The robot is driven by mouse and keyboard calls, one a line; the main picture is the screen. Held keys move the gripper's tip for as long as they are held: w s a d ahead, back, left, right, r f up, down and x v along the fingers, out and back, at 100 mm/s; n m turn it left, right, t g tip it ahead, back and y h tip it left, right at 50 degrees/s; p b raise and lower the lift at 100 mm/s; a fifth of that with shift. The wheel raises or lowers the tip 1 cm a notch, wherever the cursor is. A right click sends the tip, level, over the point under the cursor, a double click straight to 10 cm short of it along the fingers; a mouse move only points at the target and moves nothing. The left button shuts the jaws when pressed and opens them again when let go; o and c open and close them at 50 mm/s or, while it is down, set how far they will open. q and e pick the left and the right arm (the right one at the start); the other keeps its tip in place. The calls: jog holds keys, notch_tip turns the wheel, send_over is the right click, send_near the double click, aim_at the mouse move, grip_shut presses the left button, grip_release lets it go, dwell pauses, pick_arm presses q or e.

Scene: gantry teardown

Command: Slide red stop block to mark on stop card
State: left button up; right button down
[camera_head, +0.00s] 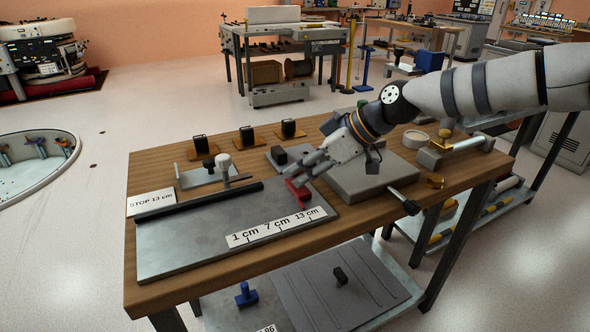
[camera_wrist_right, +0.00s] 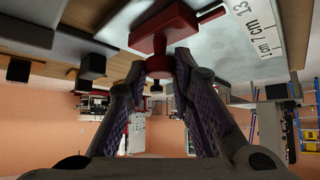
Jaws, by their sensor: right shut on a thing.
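The red stop block (camera_head: 298,193) sits on the grey metal plate (camera_head: 200,236), near its right end and just behind the 13 cm label of the white scale strip (camera_head: 277,228). The strip reads 1, 7 and 13 cm. The white stop card (camera_head: 151,203) at the plate's left reads "STOP 13 cm". My right gripper (camera_head: 297,178) is shut on the block. In the right wrist view the fingers (camera_wrist_right: 160,80) close around the knob of the red block (camera_wrist_right: 166,24). Exact alignment with the mark is unclear. My left gripper is not in view.
A black rail (camera_head: 200,201) runs along the plate's back left. Behind it stand a light knobbed piece (camera_head: 223,163) and several small black blocks on wooden bases (camera_head: 246,136). A grey slab (camera_head: 370,180) lies right of the block. The plate's front left is bare.

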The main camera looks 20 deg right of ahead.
jog(key=shift+d, duration=0.2)
jog(key=c, duration=1.6)
grip_release()
jog(key=shift+o, duration=0.9)
jog(key=shift+d, duration=0.1)
jog(key=shift+r, duration=0.1)
jog(key=v, duration=1.2)
